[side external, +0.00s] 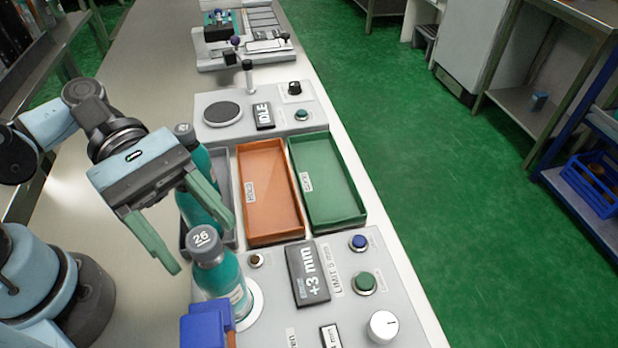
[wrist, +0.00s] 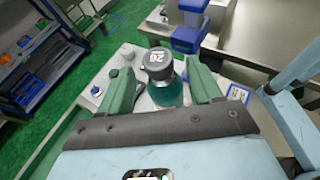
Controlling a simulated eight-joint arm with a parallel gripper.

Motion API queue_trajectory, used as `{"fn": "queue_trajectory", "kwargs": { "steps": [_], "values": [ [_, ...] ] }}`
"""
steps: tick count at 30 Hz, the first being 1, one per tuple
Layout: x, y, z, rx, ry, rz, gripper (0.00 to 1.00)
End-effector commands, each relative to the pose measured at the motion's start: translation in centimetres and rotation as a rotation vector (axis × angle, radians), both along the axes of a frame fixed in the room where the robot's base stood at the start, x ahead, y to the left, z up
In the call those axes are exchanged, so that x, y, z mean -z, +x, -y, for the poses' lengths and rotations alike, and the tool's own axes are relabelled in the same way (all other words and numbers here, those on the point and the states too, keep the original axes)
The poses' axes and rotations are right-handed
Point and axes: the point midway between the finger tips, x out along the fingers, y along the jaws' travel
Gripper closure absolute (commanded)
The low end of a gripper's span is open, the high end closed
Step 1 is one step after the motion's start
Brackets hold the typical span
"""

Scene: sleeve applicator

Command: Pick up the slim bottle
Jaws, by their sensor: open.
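A teal bottle (side external: 222,277) with a grey cap marked 26 stands upright on a round white plate of the front control panel. In the wrist view the same bottle (wrist: 160,90) shows between my two green fingers. My gripper (side external: 201,250) is open, with its fingertips near the cap in the side view; no contact is clear. In the wrist view my gripper (wrist: 162,77) has a finger on each side of the bottle, with gaps. Another teal bottle (side external: 197,160) stands in the grey tray behind, partly hidden by my gripper. Which bottle is the slim one I cannot tell.
A blue block-like fixture (side external: 204,326) stands close in front of the bottle. The front panel (side external: 385,290) has knobs, buttons and a +3 mm display. An orange tray (side external: 268,190) and a green tray (side external: 327,180) lie empty to the right of the grey tray (side external: 223,165).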

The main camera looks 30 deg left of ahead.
Motion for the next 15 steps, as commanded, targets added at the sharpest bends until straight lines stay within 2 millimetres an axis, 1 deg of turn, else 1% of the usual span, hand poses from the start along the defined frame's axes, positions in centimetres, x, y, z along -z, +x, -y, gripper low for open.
{"fn": "queue_trajectory", "kwargs": {
  "steps": [3,6,10,15],
  "values": [
    [0.5,-0.3,1.3,0.006,0.0,0.001,0.36],
    [0.8,-0.4,2.0,0.003,0.0,0.0,0.36],
    [1.0,-0.4,2.5,0.001,-0.001,0.0,0.36],
    [1.1,-0.4,2.6,-0.001,-0.001,0.0,0.36]
  ]
}}
